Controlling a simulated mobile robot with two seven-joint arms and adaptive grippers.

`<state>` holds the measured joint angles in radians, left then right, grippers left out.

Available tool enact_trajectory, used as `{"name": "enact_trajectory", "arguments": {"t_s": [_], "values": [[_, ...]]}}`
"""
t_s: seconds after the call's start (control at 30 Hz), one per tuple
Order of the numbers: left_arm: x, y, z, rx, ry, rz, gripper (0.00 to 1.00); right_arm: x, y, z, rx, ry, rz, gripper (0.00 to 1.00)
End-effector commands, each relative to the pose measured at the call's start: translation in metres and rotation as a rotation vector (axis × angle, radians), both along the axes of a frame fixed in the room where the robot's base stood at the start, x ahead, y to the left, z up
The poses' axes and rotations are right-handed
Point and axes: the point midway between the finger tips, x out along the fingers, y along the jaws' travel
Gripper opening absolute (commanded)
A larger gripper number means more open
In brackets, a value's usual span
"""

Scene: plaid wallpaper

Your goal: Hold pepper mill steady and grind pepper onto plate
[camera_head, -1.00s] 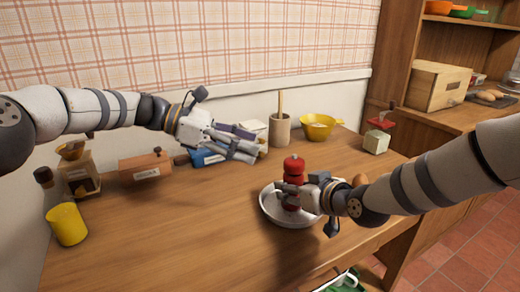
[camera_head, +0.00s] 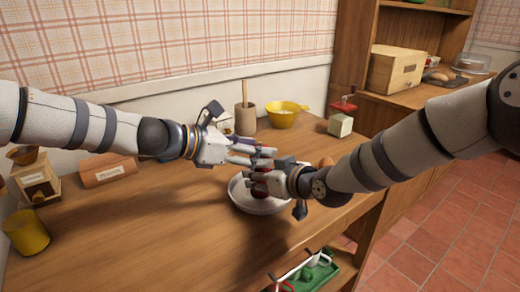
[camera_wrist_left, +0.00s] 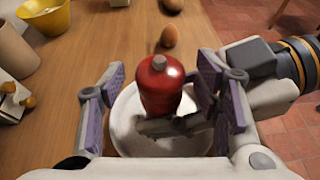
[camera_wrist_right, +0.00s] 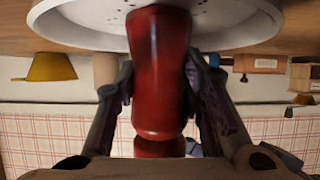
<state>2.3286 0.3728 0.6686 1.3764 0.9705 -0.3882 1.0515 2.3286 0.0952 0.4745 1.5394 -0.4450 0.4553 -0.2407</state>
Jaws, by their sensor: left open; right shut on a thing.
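The red pepper mill (camera_wrist_left: 160,88) stands over the white plate (camera_wrist_left: 128,128) in the left wrist view. In the right wrist view the mill (camera_wrist_right: 159,75) is between the fingers of my right gripper (camera_wrist_right: 160,85), which is shut on its body; dark specks show on the plate (camera_wrist_right: 75,22). In the head view my right gripper (camera_head: 268,183) reaches in from the right, low on the mill. My left gripper (camera_head: 262,156) is open above it; in the left wrist view its fingers (camera_wrist_left: 160,100) are spread on both sides of the mill's top, apart from it. The mill is mostly hidden in the head view.
A yellow bowl (camera_head: 284,116), a utensil crock (camera_head: 245,121) and a red-topped grinder (camera_head: 341,120) stand at the back. An egg (camera_wrist_left: 168,37) lies near the plate. The table front is clear.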

Motion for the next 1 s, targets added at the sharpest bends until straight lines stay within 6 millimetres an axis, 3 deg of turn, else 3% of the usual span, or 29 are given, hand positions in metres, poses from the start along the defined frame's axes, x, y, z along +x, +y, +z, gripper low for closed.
{"name": "enact_trajectory", "arguments": {"t_s": [0.13,0.4,0.63,0.87,1.0], "values": [[0.0074,-0.0126,-0.0060,0.000,0.000,-0.001,0.57,-0.0002,-0.0004,-0.0010,-0.001,0.002,0.000,0.04],[0.0085,-0.0147,-0.0068,-0.001,0.000,-0.001,0.57,-0.0002,-0.0003,-0.0009,-0.001,0.002,0.000,0.04],[0.0085,-0.0144,-0.0066,-0.001,0.000,-0.001,0.10,-0.0003,-0.0002,-0.0010,-0.001,0.002,0.000,0.04],[0.0104,-0.0144,-0.0062,-0.005,-0.005,-0.025,0.09,-0.0005,-0.0001,-0.0009,-0.001,0.002,0.001,0.04],[0.0123,-0.0142,-0.0059,-0.005,-0.013,-0.149,0.09,-0.0007,0.0003,-0.0010,0.000,0.002,0.002,0.04]]}}
